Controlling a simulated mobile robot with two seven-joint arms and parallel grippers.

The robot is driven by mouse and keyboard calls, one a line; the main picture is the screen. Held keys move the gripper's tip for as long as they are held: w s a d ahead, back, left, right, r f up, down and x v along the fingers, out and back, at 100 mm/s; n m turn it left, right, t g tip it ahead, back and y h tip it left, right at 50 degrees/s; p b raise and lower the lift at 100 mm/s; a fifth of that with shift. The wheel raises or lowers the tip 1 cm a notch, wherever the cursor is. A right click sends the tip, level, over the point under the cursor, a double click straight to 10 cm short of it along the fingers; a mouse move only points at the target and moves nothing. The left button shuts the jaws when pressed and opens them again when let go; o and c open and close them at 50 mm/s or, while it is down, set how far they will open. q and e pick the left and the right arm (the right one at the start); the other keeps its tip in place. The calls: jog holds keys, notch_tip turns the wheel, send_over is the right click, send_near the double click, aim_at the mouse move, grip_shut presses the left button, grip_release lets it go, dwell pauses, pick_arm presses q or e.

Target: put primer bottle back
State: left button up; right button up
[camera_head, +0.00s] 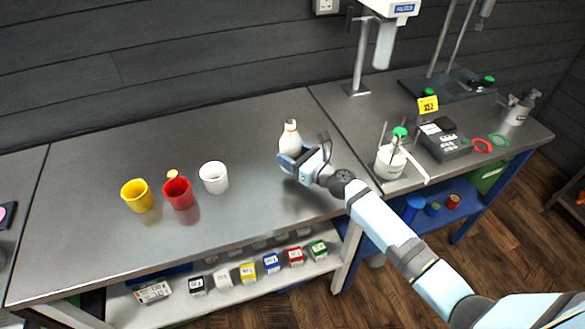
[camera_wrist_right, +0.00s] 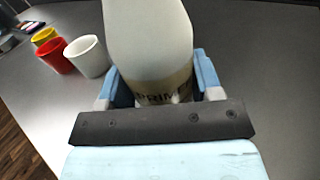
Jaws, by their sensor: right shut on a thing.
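The primer bottle (camera_head: 291,138) is white with a pale band and stands upright at the metal bench's right part in the head view. In the right wrist view the bottle (camera_wrist_right: 150,45) fills the middle, with part of the word "PRIMER" on its label. My right gripper (camera_head: 297,162) is shut on the bottle's lower body, one blue finger on each side in the wrist view (camera_wrist_right: 160,82). I cannot tell whether the bottle's base touches the bench. My left gripper is not in view.
A white cup (camera_head: 214,178), a red cup (camera_head: 178,193) and a yellow cup (camera_head: 137,196) stand left of the bottle. Small labelled boxes sit on the shelf (camera_head: 228,286) below.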

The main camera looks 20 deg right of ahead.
notch_tip(320, 180, down, 3)
jog(key=shift+f+b, duration=0.1)
jog(key=shift+b, duration=0.45)
jog(key=shift+f, duration=0.3)
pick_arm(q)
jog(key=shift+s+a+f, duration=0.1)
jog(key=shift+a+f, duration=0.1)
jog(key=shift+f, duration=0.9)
pick_arm(e)
jog(key=shift+f, duration=0.2)
jog(key=o, duration=1)
jog(key=shift+o, duration=0.2)
jog(key=shift+r, duration=0.1)
